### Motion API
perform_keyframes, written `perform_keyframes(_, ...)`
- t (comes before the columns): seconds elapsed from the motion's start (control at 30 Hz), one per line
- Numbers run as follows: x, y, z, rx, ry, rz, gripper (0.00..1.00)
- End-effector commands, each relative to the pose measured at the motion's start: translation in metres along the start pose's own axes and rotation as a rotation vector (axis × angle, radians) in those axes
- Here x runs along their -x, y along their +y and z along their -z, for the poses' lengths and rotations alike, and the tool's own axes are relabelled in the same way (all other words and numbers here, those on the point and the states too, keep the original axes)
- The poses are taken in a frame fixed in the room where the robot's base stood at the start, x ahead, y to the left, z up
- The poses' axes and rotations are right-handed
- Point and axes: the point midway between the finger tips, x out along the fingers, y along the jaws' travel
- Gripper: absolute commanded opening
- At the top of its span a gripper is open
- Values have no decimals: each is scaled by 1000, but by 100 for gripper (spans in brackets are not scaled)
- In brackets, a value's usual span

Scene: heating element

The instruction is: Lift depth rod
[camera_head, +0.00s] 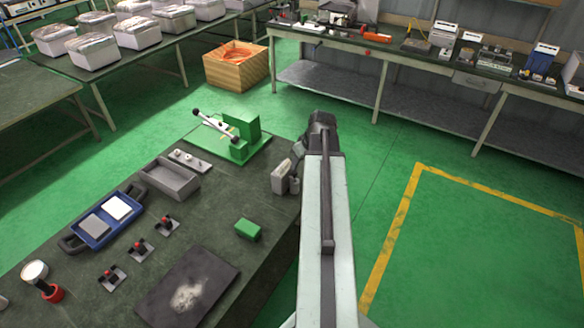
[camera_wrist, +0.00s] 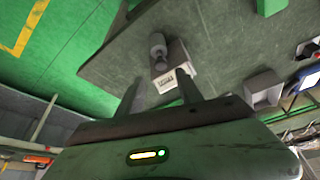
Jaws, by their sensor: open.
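A long pale rod with dark ends (camera_head: 214,124) lies slanted on a green fixture (camera_head: 247,128) at the table's far end; I cannot tell surely that it is the depth rod. My gripper (camera_wrist: 158,80) is open, its two dark fingers reaching towards a small pale box with a label (camera_wrist: 170,78). A grey rounded piece (camera_wrist: 157,46) stands at the box's far side. The box also shows in the head view (camera_head: 281,178) by the table's right edge, beside my arm. Whether the fingers touch it is unclear. My fingertips are hidden in the head view.
The dark table (camera_head: 215,210) holds a small green block (camera_head: 248,229), a grey tray (camera_head: 171,178), a blue case (camera_head: 105,219), several red-knobbed switches and a dark plate (camera_head: 188,290). Bare tabletop lies between the tray and green block. Open floor lies right of the table.

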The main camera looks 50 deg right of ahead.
Motion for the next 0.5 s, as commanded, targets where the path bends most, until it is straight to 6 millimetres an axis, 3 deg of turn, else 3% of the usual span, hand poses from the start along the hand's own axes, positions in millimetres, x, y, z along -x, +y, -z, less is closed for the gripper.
perform_keyframes(0.33, -62, -3, -1, 5, -1, 2, 43)
perform_keyframes(0.5, -77, -4, 1, 6, -1, 3, 43)
